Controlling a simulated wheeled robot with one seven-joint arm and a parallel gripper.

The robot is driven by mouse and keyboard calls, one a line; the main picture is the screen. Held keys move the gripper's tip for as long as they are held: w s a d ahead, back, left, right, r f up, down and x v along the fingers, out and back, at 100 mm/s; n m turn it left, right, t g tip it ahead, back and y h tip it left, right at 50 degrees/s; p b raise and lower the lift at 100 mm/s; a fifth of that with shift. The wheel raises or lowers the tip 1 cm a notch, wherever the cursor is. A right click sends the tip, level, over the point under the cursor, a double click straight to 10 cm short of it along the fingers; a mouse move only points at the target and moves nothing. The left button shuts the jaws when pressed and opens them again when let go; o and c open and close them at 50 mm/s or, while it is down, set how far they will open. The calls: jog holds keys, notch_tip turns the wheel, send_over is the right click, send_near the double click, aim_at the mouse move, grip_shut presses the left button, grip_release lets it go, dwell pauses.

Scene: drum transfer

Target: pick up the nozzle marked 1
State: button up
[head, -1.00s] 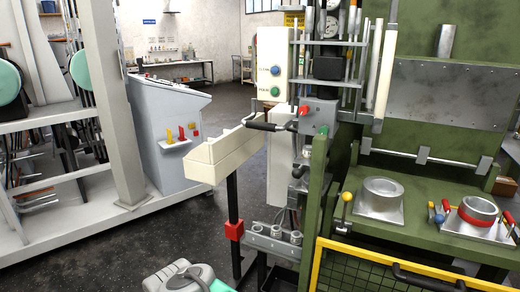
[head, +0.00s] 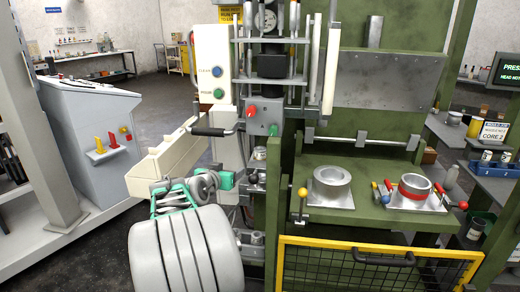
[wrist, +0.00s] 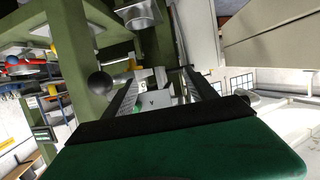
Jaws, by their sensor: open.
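My gripper (wrist: 162,74) shows in the wrist view with its two dark fingers apart. A small pale grey block with a dark mark (wrist: 153,98) appears between the fingers, beyond them. I cannot tell whether it is a nozzle, and no contact is visible. In the head view, small metal cylinders (head: 250,238) sit on a rack left of the green press, partly hidden behind my grey arm. They may be nozzles. I cannot read a 1 on any of them, so the nozzle marked 1 cannot be picked out.
A cream trough (head: 160,165) stands beside my arm. The green press (head: 365,230) carries two metal rings on plates. A yellow-framed mesh guard (head: 375,265) stands in front of it.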

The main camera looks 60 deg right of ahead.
jog(key=m+g+h, duration=0.2)
send_near(258, 151)
jog(key=d, duration=0.3)
jog(key=d+p, duration=0.1)
jog(key=d, duration=0.1)
jog(key=d+f+p, duration=0.1)
jog(key=d, duration=0.4)
jog(key=shift+w+d+f+p, duration=0.15)
jog(key=shift+d+f+p, duration=0.1)
jog(key=shift+f+p, duration=0.15)
grip_shut()
